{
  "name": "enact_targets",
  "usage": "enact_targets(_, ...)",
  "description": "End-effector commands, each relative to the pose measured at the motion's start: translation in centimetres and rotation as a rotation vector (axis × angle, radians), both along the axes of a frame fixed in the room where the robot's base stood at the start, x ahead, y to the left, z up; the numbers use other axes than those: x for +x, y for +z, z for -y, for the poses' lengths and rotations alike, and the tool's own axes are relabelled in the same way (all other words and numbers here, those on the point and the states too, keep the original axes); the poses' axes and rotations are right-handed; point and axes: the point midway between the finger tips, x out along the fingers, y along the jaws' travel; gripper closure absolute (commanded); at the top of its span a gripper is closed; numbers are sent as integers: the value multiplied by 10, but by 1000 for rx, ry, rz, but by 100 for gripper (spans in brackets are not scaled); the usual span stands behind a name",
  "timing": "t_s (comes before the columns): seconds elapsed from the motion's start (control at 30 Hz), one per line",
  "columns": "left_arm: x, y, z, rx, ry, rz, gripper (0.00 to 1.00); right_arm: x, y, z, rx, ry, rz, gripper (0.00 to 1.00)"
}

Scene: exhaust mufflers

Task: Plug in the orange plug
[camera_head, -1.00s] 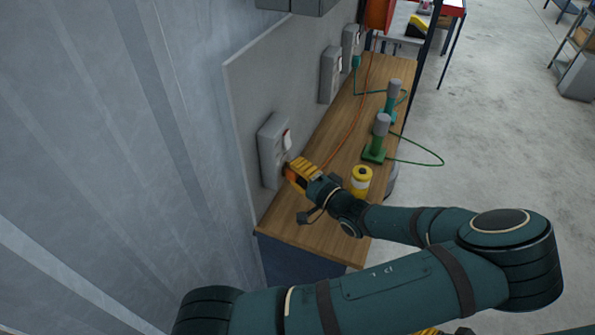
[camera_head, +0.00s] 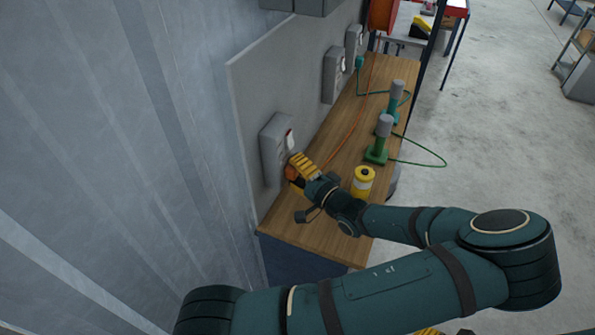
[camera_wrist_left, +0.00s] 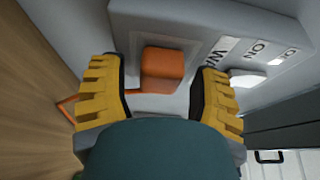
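The orange plug (camera_wrist_left: 162,70) sits against the face of the nearest grey socket box (camera_head: 273,150), apparently in its socket; the contact itself is hidden behind the plug. My left gripper (camera_head: 293,167) is at the box. In the left wrist view its two yellow fingers (camera_wrist_left: 160,92) stand on either side of the plug, with a visible gap on each side, so it is open. A white rocker switch (camera_wrist_left: 247,78) is beside the plug, with ON labels near it. The orange cord (camera_head: 347,130) runs back along the bench. A yellow sliver at the bottom edge, probably my right gripper (camera_head: 428,332), shows no fingers clearly.
The wooden bench (camera_head: 330,215) runs along the grey panel. A yellow-and-white can (camera_head: 363,181) stands close to my left wrist. Green (camera_head: 377,152) and teal (camera_head: 390,116) items with cords are farther back. More socket boxes (camera_head: 334,75) are along the panel.

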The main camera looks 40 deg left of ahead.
Motion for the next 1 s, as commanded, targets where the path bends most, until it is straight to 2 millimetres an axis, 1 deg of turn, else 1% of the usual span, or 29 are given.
enact_targets(0.3, 0, 0, 1, -1, -1, 0, 34, 0, 0, 0, 0, 0, 0, 53)
enact_targets(0.43, 0, 0, 9, -1, -2, 1, 34, 0, 0, 0, 0, 0, 0, 53)
enact_targets(0.57, -1, 0, 30, -3, -4, 2, 34, 0, 0, 0, 0, 0, 0, 53)
enact_targets(0.8, -6, 0, 79, -2, -4, 2, 34, 0, 0, 0, 0, 0, 0, 53)
enact_targets(0.9, -7, 0, 96, -2, -3, 2, 34, 0, 0, 0, 0, 0, 0, 53)
enact_targets(1.0, -8, 0, 109, -1, -3, 1, 34, 0, 0, 0, 0, 0, 0, 53)
